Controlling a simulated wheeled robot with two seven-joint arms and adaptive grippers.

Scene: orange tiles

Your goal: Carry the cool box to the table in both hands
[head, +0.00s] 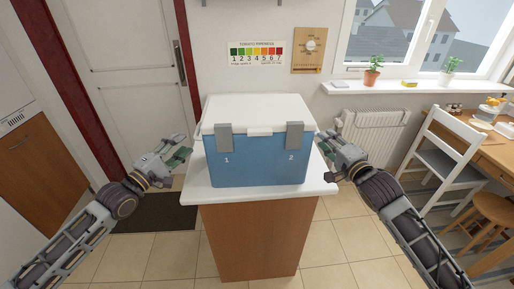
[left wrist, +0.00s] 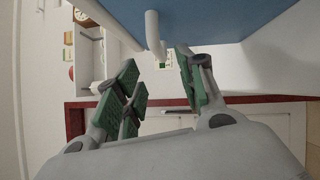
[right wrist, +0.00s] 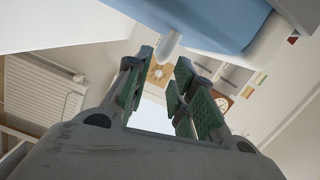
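The blue cool box (head: 256,158) with a white lid (head: 255,112) and two grey latches stands on a white-topped wooden cabinet (head: 250,235). My left gripper (head: 182,149) is beside the box's left side, fingers apart. In the left wrist view its open fingers (left wrist: 160,85) are near a white handle bar (left wrist: 153,35) on the blue box. My right gripper (head: 328,144) is beside the right side. In the right wrist view its open fingers (right wrist: 167,85) are near another white handle part (right wrist: 170,45). Neither gripper is closed on the box.
A wooden table (head: 490,135) with items on it stands at the far right, with a white chair (head: 449,160) and a stool (head: 492,212) before it. A radiator (head: 372,135) is under the windowsill. A door (head: 125,65) and dark mat (head: 155,213) are at left. Tiled floor is open around the cabinet.

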